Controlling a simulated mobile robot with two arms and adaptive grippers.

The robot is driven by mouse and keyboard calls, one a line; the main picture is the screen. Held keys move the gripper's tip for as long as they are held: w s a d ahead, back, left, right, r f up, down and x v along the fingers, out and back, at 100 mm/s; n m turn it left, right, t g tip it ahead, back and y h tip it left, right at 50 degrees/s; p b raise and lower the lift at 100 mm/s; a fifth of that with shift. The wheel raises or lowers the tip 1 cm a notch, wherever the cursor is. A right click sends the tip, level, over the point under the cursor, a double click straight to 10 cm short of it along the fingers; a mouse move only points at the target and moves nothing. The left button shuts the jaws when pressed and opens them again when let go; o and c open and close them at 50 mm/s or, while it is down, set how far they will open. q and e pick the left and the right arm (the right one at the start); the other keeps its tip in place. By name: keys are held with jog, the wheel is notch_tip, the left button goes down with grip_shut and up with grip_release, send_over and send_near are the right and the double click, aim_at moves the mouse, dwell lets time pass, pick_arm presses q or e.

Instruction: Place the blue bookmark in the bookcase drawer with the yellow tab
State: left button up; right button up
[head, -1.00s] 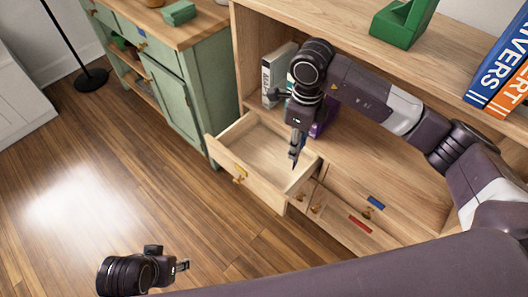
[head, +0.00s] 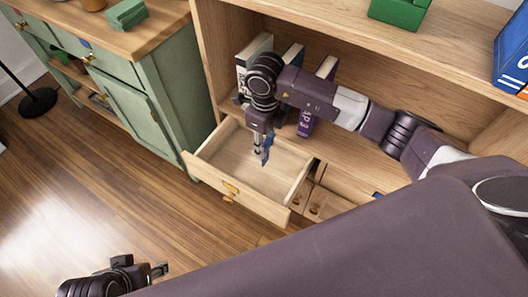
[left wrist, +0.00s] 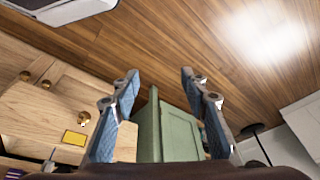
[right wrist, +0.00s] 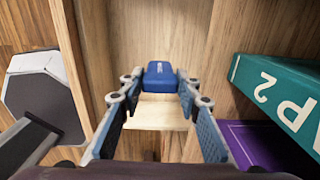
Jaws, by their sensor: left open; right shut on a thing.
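The blue bookmark (head: 268,146) is held in my right gripper (head: 262,155), above the open drawer. In the right wrist view the bookmark (right wrist: 160,77) shows between the fingertips. The drawer with the yellow tab (head: 245,204) is pulled out of the bookcase, and its visible floor is bare. Its yellow tab (head: 230,187) sits on the front above a brass pull, and also shows in the left wrist view (left wrist: 75,138). My left gripper (head: 160,270) is open and empty, low over the wooden floor, away from the drawer.
Books, including a purple one (head: 306,121) and a teal one (right wrist: 285,95), stand on the shelf behind my right gripper. A green cabinet (head: 140,105) stands left of the bookcase. A green object (head: 400,12) and a blue book (head: 510,55) are on the upper shelf.

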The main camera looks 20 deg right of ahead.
notch_tip(320, 180, down, 3)
jog(key=shift+s+f+b, duration=0.1)
jog(key=shift+f+b, duration=0.05)
jog(key=shift+b, duration=0.2)
jog(key=shift+f, duration=0.4)
pick_arm(q)
jog(key=shift+w+d+f+t, duration=0.1)
jog(key=shift+w+d+t, duration=0.1)
jog(key=shift+w, duration=0.25)
jog(key=shift+w+d+t, duration=0.1)
jog(key=shift+w+t, duration=0.1)
jog(key=shift+w, duration=0.25)
jog(key=shift+w, duration=0.15)
pick_arm(e)
jog(key=o, duration=0.9)
pick_arm(q)
jog(key=shift+w+d+t, duration=0.1)
jog(key=shift+w+t, duration=0.2)
jog(key=shift+w, duration=0.15)
jog(key=shift+s, duration=0.1)
